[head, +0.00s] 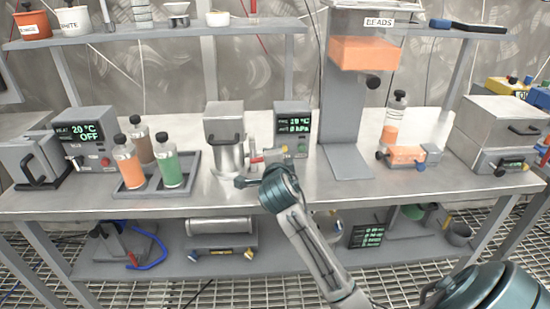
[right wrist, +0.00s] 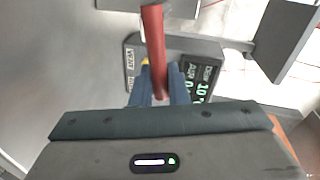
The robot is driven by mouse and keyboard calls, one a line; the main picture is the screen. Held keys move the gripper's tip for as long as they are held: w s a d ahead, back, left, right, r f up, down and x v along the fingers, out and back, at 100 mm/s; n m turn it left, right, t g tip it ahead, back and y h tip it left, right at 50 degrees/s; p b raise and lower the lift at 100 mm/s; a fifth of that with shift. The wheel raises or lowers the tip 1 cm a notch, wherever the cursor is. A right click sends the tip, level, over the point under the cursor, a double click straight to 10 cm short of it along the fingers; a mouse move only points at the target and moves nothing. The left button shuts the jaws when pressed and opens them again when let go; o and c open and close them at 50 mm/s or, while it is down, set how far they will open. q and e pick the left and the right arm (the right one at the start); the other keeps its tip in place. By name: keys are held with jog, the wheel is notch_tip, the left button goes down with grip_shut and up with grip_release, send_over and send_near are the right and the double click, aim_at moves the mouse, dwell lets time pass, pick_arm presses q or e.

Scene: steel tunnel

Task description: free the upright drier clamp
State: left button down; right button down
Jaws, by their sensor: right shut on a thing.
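The upright drier is a grey box with a steel pot (head: 229,157) below it, on the bench left of the middle. The clamp's red handle (right wrist: 153,38) runs between the blue fingers of my right gripper (right wrist: 157,84) in the right wrist view. The gripper is shut on this handle. In the head view the red end (head: 257,159) shows small, just right of the pot, with my right wrist in front of it. My wrist hides much of the clamp, so I cannot tell how its latch stands. My left gripper is not in view.
A control box (head: 292,127) with a green display stands right behind the clamp. A tray (head: 130,190) with several bottles is to the left. The BEADS column (head: 346,120) rises to the right. A shelf (head: 160,33) runs above. The bench's front edge is mostly clear.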

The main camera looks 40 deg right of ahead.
jog(key=c, duration=1.8)
grip_release()
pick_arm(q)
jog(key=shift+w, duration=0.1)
pick_arm(e)
jog(key=shift+o, duration=0.2)
jog(key=shift+w, duration=0.15)
